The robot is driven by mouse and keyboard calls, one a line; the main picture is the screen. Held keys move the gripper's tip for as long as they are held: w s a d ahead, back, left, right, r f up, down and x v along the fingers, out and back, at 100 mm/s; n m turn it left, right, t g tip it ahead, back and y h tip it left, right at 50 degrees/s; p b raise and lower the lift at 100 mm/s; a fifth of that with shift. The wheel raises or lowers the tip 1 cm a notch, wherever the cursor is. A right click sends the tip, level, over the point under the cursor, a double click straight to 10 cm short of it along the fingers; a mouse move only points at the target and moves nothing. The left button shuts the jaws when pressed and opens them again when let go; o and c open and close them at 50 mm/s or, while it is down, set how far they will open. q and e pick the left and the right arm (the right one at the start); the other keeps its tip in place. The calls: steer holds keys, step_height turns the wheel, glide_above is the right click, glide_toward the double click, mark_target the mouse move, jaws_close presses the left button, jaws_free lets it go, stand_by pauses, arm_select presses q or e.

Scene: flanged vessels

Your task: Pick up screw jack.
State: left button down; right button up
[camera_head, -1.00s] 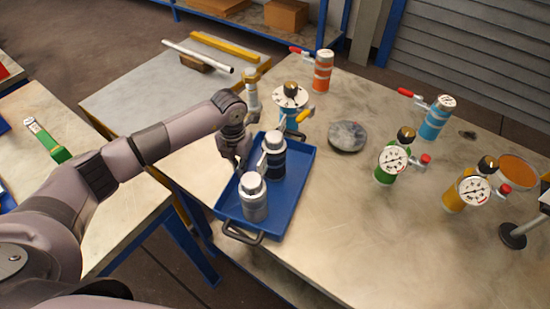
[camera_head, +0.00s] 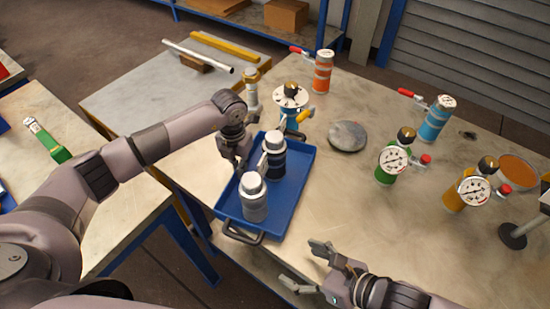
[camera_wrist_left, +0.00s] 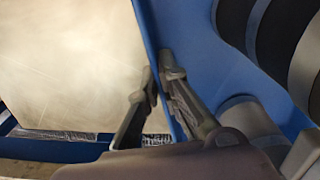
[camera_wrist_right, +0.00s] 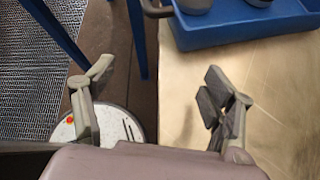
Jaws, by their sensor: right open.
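I cannot tell for sure which thing is the screw jack. A grey cylinder with a pale stepped top (camera_head: 254,200) stands upright at the near end of the blue tray (camera_head: 292,205). A dark-banded cylinder with a similar top (camera_head: 272,160) stands behind it. My left gripper (camera_head: 241,163) is at the tray's left rim; in the left wrist view its fingers (camera_wrist_left: 163,95) sit close on either side of the blue wall. My right gripper (camera_head: 305,266) is open and empty, right of the tray's near end; its spread fingers show in the right wrist view (camera_wrist_right: 160,78).
Gauge-topped cylinders in blue (camera_head: 291,102), green (camera_head: 389,164) and yellow (camera_head: 466,188) stand on the table. An orange (camera_head: 322,74) and a light-blue cylinder (camera_head: 435,121) stand farther back. A round grey disc (camera_head: 348,136) lies mid-table.

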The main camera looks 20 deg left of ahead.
mark_target(281, 167)
steer(key=w, duration=0.2)
steer(key=w+a+t, duration=0.1)
steer(key=w, duration=0.2)
steer(key=w+a+r+t, duration=0.1)
steer(key=w, duration=0.1)
steer(key=shift+w+r+m, duration=0.1)
steer(key=shift+w+m, duration=0.15)
steer(key=shift+m, duration=0.15)
steer(key=w+a+r+t, duration=0.1)
steer(key=w, duration=0.2)
steer(key=w+a+r+m+t, duration=0.1)
steer(key=w, duration=0.2)
steer(key=w+a+r+t, duration=0.1)
steer(key=w+r, duration=0.1)
steer(key=w, duration=0.2)
steer(key=shift+m+h, duration=0.3)
steer(key=x, duration=0.6)
steer(key=shift+w+r, duration=0.15)
steer(key=shift+w, duration=0.05)
steer(key=x, duration=0.4)
steer(key=shift+s+a+f, duration=0.15)
steer(key=shift+a+f, duration=0.1)
steer(key=shift+f, duration=0.25)
steer(key=shift+w+a+f, duration=0.25)
steer(key=shift+w+a, duration=0.1)
steer(key=shift+w, duration=0.1)
steer(key=shift+c, duration=0.2)
jaws_close()
steer(key=shift+r, duration=0.2)
